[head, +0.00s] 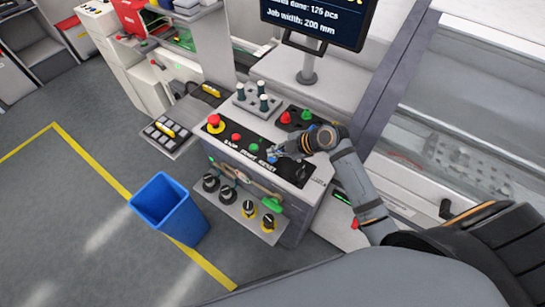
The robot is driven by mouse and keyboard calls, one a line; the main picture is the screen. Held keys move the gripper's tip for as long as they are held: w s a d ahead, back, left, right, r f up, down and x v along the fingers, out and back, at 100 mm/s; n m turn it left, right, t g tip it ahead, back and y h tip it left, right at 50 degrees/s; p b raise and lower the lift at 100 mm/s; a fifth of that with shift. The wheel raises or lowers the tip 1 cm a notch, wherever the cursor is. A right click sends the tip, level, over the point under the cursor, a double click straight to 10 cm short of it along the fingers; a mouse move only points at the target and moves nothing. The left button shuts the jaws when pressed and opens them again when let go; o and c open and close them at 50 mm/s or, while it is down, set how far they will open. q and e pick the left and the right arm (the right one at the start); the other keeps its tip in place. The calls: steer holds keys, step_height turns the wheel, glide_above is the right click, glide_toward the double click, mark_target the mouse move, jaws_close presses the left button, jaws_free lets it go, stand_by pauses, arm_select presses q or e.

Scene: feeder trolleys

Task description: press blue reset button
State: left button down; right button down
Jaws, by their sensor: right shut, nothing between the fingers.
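The control panel (231,148) is a white console top with a row of buttons and printed labels along its front edge. The blue reset button (271,159) is at the right end of that row, small and partly hidden by my right gripper. My right gripper (277,152) is shut and empty, with its tips right at the blue button. I cannot tell whether they touch it. A green button (253,147) and a red button (236,137) sit to its left. My left gripper is not in view.
A red-and-yellow emergency stop (214,122) is at the panel's left end. Several levers (263,100) stand behind the row, below a monitor (315,20). Black knobs (229,193) sit on a lower shelf. A blue bin (170,207) stands on the floor at left.

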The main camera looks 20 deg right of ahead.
mark_target(275, 158)
steer(key=shift+f, duration=0.35)
steer(key=shift+f+b, duration=0.5)
steer(key=shift+b, duration=0.2)
steer(key=shift+r, duration=0.1)
stand_by(0.5)
steer(key=shift+r+p, duration=0.7)
steer(key=shift+r, duration=0.1)
steer(key=shift+r, duration=0.1)
step_height(275, 158, up, 5)
steer(key=p, duration=0.4)
stand_by(0.5)
